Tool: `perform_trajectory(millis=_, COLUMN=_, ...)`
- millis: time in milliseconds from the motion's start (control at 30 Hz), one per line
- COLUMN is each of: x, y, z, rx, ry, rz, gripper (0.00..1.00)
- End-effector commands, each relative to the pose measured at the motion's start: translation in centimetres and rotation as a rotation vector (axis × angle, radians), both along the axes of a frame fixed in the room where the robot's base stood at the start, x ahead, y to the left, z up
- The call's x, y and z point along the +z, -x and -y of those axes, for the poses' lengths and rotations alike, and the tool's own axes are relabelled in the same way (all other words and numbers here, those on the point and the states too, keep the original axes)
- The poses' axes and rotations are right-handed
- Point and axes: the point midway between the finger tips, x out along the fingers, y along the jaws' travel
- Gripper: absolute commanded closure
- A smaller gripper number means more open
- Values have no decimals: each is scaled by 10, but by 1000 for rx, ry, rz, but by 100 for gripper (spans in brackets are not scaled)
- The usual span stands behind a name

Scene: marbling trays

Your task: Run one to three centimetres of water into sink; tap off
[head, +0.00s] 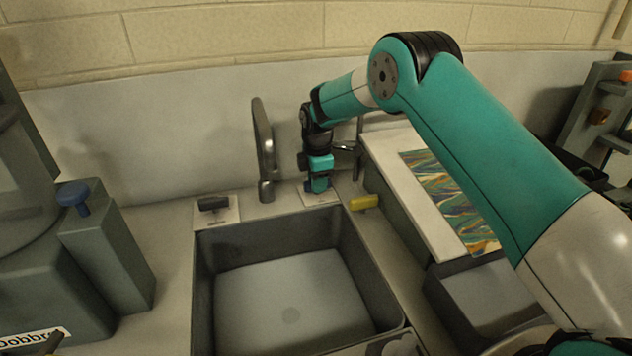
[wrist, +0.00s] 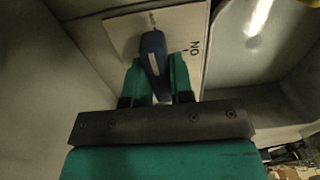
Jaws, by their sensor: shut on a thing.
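The grey sink (head: 372,268) stands in the middle of the head view, with a round drain in its pale floor. I cannot tell whether a thin layer of water covers that floor. The grey tap (head: 263,150) rises behind the sink, and I see no stream from it. My gripper (head: 318,188) is down at the pale plate right of the tap. In the wrist view, my gripper (wrist: 158,88) is shut on a blue lever (wrist: 153,48) on the pale plate (wrist: 120,30). The plate's ON mark is right of the lever; the lever does not point at it.
A black lever (head: 213,204) sits on another plate left of the tap. A yellow piece (head: 363,202) lies by the sink's back right corner. A marbled sheet (head: 445,200) rests on a white board at right. A blue knob (head: 73,196) tops a grey block at left.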

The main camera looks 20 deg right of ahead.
Motion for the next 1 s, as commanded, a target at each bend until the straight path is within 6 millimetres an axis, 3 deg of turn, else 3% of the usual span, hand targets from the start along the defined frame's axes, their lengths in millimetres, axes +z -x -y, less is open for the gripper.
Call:
perform_trajectory(millis=33, x=1, y=-1, z=-1, rx=4, ry=-1, rz=3, gripper=100)
perform_trajectory(millis=67, x=1, y=-1, z=-1, rx=4, ry=-1, rz=3, gripper=76)
perform_trajectory(millis=167, x=1, y=-1, z=0, rx=3, ry=-1, rz=3, gripper=53)
perform_trajectory(millis=567, x=6, y=0, z=0, rx=0, ry=0, rz=1, gripper=53)
perform_trajectory(millis=1000, x=72, y=-1, z=5, rx=-8, ry=0, rz=6, gripper=53)
